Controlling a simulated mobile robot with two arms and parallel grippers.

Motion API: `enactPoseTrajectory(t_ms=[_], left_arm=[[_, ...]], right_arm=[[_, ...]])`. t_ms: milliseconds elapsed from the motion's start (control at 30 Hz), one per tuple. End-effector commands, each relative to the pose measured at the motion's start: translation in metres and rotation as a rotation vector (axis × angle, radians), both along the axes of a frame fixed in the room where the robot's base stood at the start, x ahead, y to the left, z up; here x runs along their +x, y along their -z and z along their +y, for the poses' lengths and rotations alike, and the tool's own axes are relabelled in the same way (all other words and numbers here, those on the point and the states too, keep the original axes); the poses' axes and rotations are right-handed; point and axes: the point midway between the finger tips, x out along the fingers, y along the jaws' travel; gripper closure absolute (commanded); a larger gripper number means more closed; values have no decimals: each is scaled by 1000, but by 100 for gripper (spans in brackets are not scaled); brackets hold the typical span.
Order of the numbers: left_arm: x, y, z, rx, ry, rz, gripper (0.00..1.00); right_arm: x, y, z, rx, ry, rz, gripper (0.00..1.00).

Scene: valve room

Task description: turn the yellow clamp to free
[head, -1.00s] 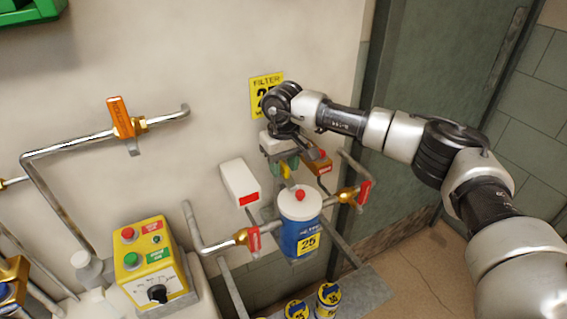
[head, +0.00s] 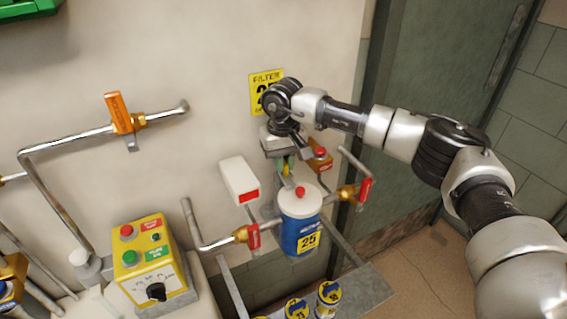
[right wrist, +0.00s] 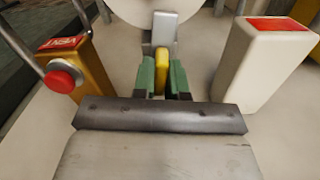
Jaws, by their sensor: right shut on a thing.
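The yellow clamp (right wrist: 161,73) shows in the right wrist view between the two green fingers of my right gripper (right wrist: 162,76). The fingers are shut on it, one on each side. Behind it is a grey bracket (right wrist: 161,32) below a pale round body. In the head view my right gripper (head: 285,163) is above and behind the blue filter canister (head: 300,230) with its white lid, and only a little yellow of the clamp (head: 287,167) shows there. The gripper body hides the rest of the clamp. My left gripper is not in view.
A white box with a red label (head: 239,180) stands close left of the gripper. An orange box with a red button (head: 320,156) is close right. Red-handled valves (head: 253,236) flank the canister. A yellow control box (head: 148,262) is at lower left.

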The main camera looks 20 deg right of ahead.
Motion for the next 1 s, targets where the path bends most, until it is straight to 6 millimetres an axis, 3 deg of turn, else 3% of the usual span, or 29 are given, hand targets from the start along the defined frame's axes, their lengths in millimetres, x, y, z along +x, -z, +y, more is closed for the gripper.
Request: enactPoseTrajectory(t_ms=[1000], left_arm=[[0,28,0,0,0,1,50]], right_arm=[[0,-1,0,2,949,-1,100]])
